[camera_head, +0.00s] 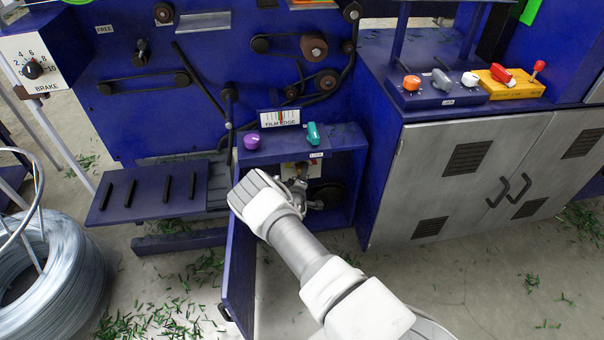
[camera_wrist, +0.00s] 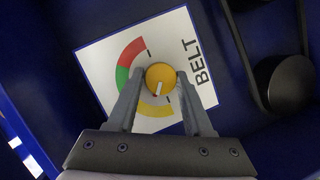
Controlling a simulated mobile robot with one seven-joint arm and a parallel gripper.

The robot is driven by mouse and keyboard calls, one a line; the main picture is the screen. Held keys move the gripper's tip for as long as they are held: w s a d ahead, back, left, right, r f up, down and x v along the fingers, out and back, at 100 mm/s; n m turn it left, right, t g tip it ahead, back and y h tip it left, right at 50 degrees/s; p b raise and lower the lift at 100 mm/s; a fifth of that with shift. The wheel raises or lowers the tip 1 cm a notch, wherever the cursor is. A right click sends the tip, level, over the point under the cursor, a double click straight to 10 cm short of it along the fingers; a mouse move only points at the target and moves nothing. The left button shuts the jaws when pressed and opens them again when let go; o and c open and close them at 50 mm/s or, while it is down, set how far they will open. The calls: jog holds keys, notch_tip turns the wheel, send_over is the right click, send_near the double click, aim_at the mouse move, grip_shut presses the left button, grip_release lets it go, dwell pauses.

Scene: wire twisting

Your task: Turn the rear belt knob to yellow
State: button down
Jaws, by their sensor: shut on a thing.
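In the wrist view an orange-yellow knob (camera_wrist: 161,77) sits on a white dial plate (camera_wrist: 99,63) marked BELT. The plate carries a green, red and yellow arc. The knob's white pointer line points down in the picture, toward the yellow arc (camera_wrist: 153,110). My gripper (camera_wrist: 160,82) is shut on the knob, one finger on each side. In the head view my gripper (camera_head: 297,186) reaches into the open blue cabinet below the purple and teal controls. There my arm hides most of the knob and plate.
A blue cabinet door (camera_head: 240,265) stands open left of my arm. A black pulley and belt (camera_wrist: 283,82) lie right of the plate. A purple knob (camera_head: 252,141) and teal switch (camera_head: 313,133) sit above the opening. A wire coil (camera_head: 50,290) stands at far left.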

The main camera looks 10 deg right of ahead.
dwell(0.3)
jog(key=shift+c, duration=1.5)
grip_release()
jog(key=p+v, duration=0.6)
jog(key=v, duration=1.1)
jog(key=shift+s, duration=0.25)
